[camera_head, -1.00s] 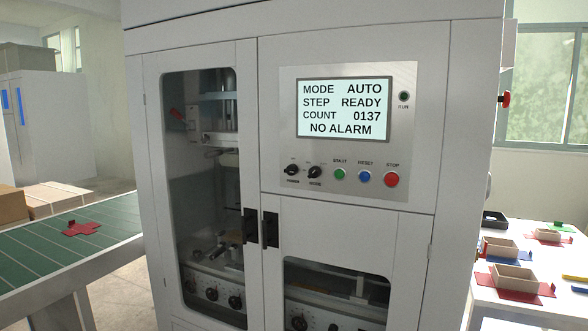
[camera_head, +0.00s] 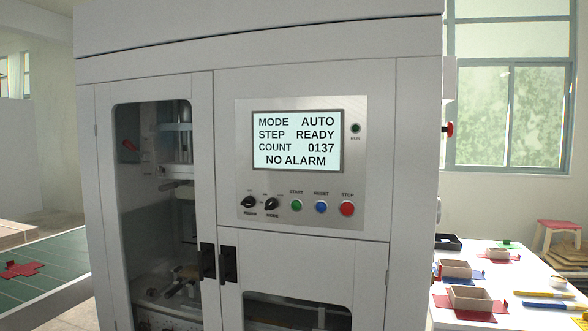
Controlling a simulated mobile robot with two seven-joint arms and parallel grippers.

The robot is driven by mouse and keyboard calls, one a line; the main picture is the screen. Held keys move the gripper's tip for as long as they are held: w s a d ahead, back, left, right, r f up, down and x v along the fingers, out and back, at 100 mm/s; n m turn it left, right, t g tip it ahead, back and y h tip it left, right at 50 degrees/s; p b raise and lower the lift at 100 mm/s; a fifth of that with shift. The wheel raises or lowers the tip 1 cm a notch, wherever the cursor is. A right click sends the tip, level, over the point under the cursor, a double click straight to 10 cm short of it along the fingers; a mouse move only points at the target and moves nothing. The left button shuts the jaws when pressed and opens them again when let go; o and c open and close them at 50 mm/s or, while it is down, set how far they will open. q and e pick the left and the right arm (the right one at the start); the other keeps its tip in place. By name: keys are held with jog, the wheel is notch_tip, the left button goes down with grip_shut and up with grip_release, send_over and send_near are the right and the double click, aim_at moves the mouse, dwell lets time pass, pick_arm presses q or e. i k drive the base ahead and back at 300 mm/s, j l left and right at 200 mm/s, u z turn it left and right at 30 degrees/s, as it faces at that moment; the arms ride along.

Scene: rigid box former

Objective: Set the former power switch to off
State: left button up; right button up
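The box former (camera_head: 305,75) fills the middle of the head view, with its doors closed. Its control panel (camera_head: 242,150) carries a lit screen (camera_head: 297,141) reading MODE AUTO, STEP READY, COUNT 0137, NO ALARM. The black power switch (camera_head: 249,202) is the leftmost knob under the screen. Its exact pointing direction is too small to tell. The black mode knob (camera_head: 271,204) is just right of it. Green start (camera_head: 296,206), blue reset (camera_head: 321,207) and red stop (camera_head: 347,208) buttons follow to the right. Neither gripper shows.
Two black door handles (camera_head: 217,262) sit below the panel. A red knob (camera_head: 449,129) sticks out of the right side. A green conveyor (camera_head: 50,265) with a red flat blank (camera_head: 20,269) lies left. A white table (camera_head: 540,275) with small boxes stands right.

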aim_at(249, 201)
jog(key=i+j+z, duration=0.15)
jog(key=j, duration=0.55)
jog(key=i+j+z, duration=0.1)
jog(key=j, duration=0.6)
jog(key=i+j+z, duration=0.15)
jog(key=j, duration=0.55)
jog(key=i+j+z, duration=0.1)
jog(key=j, duration=0.65)
